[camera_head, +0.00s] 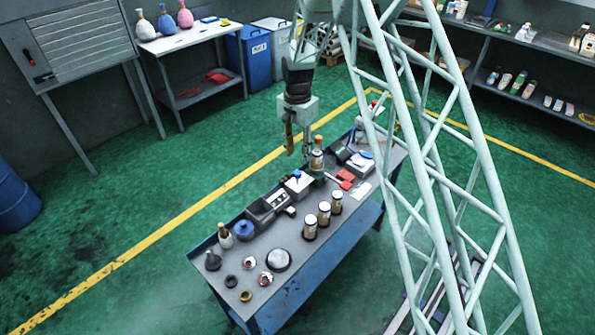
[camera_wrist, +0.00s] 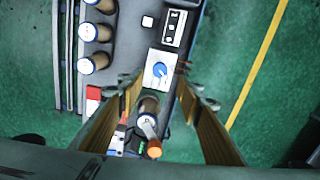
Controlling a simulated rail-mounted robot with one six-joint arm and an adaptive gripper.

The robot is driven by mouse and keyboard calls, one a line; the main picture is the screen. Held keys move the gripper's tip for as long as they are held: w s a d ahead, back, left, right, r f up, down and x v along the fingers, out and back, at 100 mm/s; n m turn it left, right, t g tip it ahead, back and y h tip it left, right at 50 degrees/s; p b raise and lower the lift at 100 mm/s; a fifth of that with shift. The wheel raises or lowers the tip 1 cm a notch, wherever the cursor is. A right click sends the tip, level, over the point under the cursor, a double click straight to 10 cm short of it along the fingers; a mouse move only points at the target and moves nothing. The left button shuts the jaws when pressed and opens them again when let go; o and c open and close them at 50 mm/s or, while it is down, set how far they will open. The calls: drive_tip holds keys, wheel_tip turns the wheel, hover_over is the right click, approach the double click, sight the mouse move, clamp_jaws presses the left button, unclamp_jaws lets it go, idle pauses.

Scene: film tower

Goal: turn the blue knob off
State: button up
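The blue knob (camera_head: 297,173) sits on top of a small white box (camera_head: 304,186) on the workbench. In the wrist view the knob (camera_wrist: 160,70) is round with a light pointer mark, and its white box (camera_wrist: 152,58) lies just beyond my fingertips. My gripper (camera_head: 298,150) hangs above the bench, pointing down, near the box. In the wrist view my gripper (camera_wrist: 158,84) is open, with its two fingers spread apart and the knob seen between and ahead of the tips. Nothing is held, and no contact with the knob shows.
A bottle with an orange cap (camera_head: 317,155) stands beside my gripper and shows low between the fingers in the wrist view (camera_wrist: 149,112). Several white-capped jars (camera_head: 324,212), a dark device (camera_head: 262,210) and red blocks (camera_head: 346,176) are nearby. Green floor surrounds the bench.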

sight(298, 172)
drive_tip(key=shift+f, duration=4.75)
drive_tip(key=shift+c, duration=0.3)
drive_tip(key=c, duration=0.8)
